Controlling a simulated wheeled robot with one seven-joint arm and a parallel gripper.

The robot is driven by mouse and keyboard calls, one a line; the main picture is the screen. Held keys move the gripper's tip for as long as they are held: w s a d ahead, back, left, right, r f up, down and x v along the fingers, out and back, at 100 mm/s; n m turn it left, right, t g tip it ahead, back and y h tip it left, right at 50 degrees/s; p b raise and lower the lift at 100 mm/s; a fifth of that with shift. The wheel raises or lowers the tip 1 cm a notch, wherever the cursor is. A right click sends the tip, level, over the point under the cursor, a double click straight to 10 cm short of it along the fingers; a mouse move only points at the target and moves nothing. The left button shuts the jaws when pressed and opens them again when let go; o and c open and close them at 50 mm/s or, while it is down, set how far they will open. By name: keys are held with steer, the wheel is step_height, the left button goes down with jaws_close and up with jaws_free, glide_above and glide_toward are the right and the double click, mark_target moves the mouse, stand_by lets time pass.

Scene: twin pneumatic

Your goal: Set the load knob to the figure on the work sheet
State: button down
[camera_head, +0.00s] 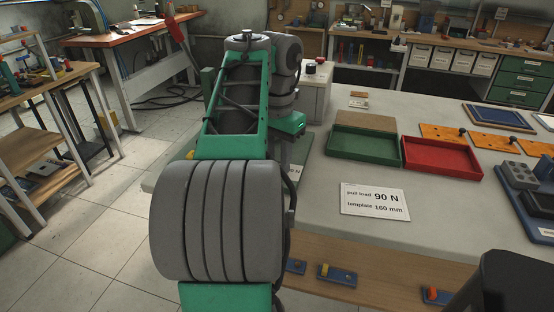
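The work sheet (375,201) lies on the light grey bench top, right of my arm. It reads "pull load 90 N" and "template 160 mm". A pale grey box (320,92) stands at the back of the bench, partly behind my arm. A small dark round knob (311,66) shows at its top; I cannot tell for sure that this is the load knob, and no scale or setting is readable. My green and grey arm fills the middle of the view and hides part of the bench. My gripper cannot be made out.
A green tray (364,158) and a red tray (441,172) sit behind the sheet. Orange plates (490,143) and a grey block on a dark blue base (523,176) lie to the right. A wooden front ledge (390,278) holds small blue fixtures. Bench top around the sheet is clear.

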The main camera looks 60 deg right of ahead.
steer(key=shift+m, duration=1.1)
steer(key=c, duration=1.1)
jaws_free()
step_height(320, 180, up, 8)
steer(key=p, duration=0.7)
steer(key=shift+p, duration=0.4)
steer(key=shift+f, duration=0.1)
